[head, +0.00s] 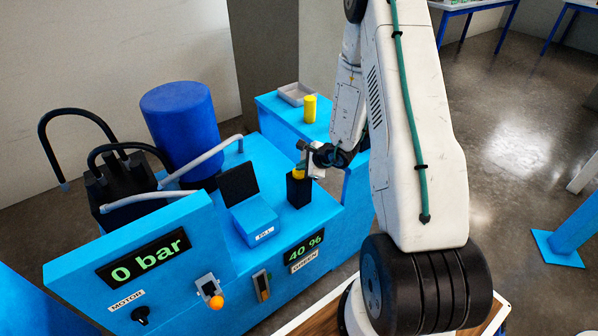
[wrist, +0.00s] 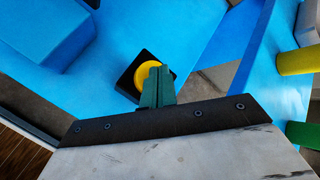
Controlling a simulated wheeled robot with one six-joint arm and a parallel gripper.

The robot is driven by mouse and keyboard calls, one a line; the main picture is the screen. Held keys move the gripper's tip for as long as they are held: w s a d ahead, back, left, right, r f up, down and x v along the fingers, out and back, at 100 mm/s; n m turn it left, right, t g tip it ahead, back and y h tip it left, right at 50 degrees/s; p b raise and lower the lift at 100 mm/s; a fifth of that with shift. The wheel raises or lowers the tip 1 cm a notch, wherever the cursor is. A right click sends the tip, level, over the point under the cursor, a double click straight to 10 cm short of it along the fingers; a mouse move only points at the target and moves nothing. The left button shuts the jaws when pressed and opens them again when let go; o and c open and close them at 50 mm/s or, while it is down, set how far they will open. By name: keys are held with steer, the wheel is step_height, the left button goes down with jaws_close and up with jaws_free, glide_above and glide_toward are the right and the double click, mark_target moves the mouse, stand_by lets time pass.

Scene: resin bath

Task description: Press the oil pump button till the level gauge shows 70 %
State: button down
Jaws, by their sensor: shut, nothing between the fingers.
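The oil pump button is a yellow cap (head: 299,173) on a black post (head: 299,190) that stands on the blue machine. In the wrist view the yellow cap (wrist: 146,74) sits on its black top, partly hidden by my fingers. My gripper (head: 303,150) is shut and empty, with its green fingertips (wrist: 157,88) over the edge of the cap. I cannot tell whether they touch it.
A "0 bar" display (head: 147,257), a black motor knob (head: 141,315) and an orange-tipped lever (head: 214,299) are on the front. A box with a raised black lid (head: 238,183) stands left of the post. A yellow cylinder (head: 310,109) and grey tray (head: 295,93) stand behind.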

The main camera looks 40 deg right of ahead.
mark_target(302, 173)
steer(key=shift+f, duration=0.7)
stand_by(0.5)
steer(key=shift+r, duration=1.35)
steer(key=shift+r, duration=0.1)
steer(key=shift+r, duration=2.4)
stand_by(0.4)
